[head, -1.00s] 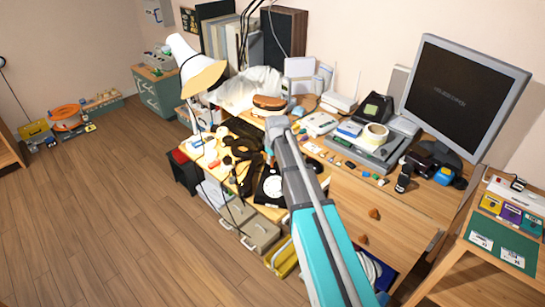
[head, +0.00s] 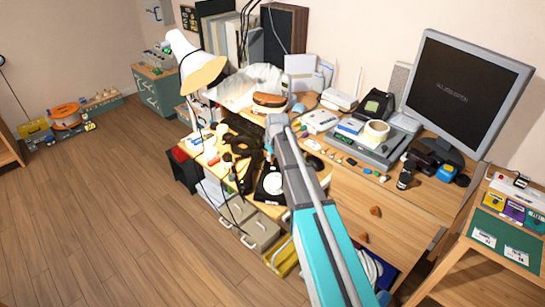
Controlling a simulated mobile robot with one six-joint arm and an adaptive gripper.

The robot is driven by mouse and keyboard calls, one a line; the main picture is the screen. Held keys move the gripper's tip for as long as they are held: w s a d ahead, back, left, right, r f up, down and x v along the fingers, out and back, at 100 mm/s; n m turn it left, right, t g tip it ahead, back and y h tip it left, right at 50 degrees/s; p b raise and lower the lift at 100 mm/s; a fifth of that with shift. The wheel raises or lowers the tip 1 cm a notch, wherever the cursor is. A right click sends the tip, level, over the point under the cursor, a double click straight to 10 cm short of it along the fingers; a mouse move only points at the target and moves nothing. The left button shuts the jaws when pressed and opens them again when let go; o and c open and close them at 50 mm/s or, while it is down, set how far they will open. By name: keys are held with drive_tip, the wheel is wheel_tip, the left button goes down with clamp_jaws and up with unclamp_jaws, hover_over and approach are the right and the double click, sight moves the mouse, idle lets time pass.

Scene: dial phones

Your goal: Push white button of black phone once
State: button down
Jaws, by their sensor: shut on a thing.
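The black phone (head: 270,184) with a round pale dial sits near the front edge of the desk, just left of my arm in the head view. Its white button is too small to make out. My arm reaches up from the lower right and covers the desk just right of the phone. My gripper cannot be made out; the arm or the dark clutter hides it. What its jaws touch does not show.
A black tangle (head: 245,150) lies left of the phone. A white lamp (head: 198,65) stands at the desk's left. A burger (head: 270,100), a tape roll (head: 377,130) and a monitor (head: 465,95) crowd the back and right. The floor (head: 110,210) at left is clear.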

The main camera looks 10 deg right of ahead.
drive_tip(key=shift+d+b+x, duration=0.25)
drive_tip(key=shift+b+x, duration=0.7)
drive_tip(key=shift+x, duration=0.4)
drive_tip(key=shift+w+d+f+b, duration=0.15)
drive_tip(key=shift+w+f+b, duration=0.2)
drive_tip(key=shift+f+b, duration=0.35)
idle(0.4)
drive_tip(key=shift+r, duration=0.2)
wheel_tip(320, 180, up, 6)
drive_tip(key=s+a+p, duration=0.1)
drive_tip(key=s+p, duration=0.1)
drive_tip(key=p, duration=0.4)
drive_tip(key=shift+s, duration=0.35)
drive_tip(key=shift+r, duration=0.1)
idle(0.3)
